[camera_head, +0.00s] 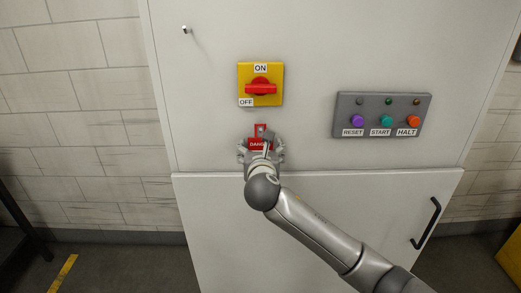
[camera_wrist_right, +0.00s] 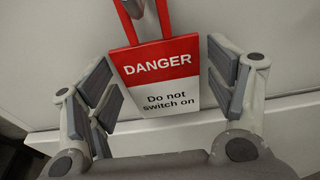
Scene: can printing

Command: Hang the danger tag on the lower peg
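The danger tag (camera_head: 257,144) is in front of the cabinet, below the rotary switch, its lower part hidden by my right gripper in the head view. In the right wrist view the tag (camera_wrist_right: 157,72) is red and white, slightly tilted. Its red strap loops up around a grey metal peg (camera_wrist_right: 138,8), seemingly the lower peg; the loop's top is cut off. My right gripper (camera_head: 261,149) is open, with its fingers (camera_wrist_right: 160,80) on both sides of the tag and a visible gap at each side. My left gripper is not in view.
Another small peg (camera_head: 185,29) at the upper left is bare. The yellow switch plate (camera_head: 275,72) has a red handle lying horizontal. A grey button box (camera_head: 382,101) is to the right. A black door handle (camera_head: 426,223) is at the lower right.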

